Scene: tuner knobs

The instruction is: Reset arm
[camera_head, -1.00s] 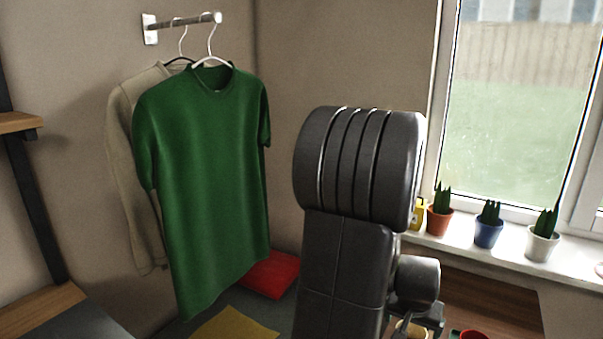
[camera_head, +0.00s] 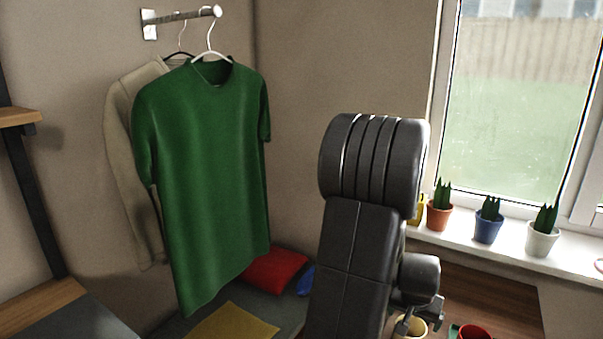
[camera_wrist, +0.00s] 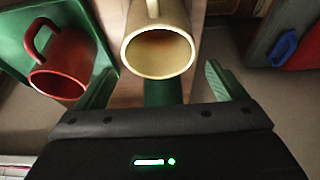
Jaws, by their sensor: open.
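My gripper (camera_wrist: 160,88) shows in the wrist view with its two green fingers spread wide apart. It is open, with nothing held. A cream mug (camera_wrist: 158,52) is ahead of the fingers, its mouth toward the camera; whether it lies within their reach I cannot tell. In the head view the cream mug (camera_head: 413,327) shows at the bottom, partly hidden by my arm. A red mug (camera_wrist: 62,68) is left of the fingers in the wrist view, by a green surface. It also shows in the head view (camera_head: 474,332), cut off by the bottom edge.
A green shirt (camera_head: 205,170) and a beige one (camera_head: 130,180) hang from a wall rail (camera_head: 180,18) at left. Potted plants (camera_head: 488,222) line the windowsill (camera_head: 515,254) at right. A red cushion (camera_head: 273,271) and a yellow cloth (camera_head: 233,325) lie below the shirts.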

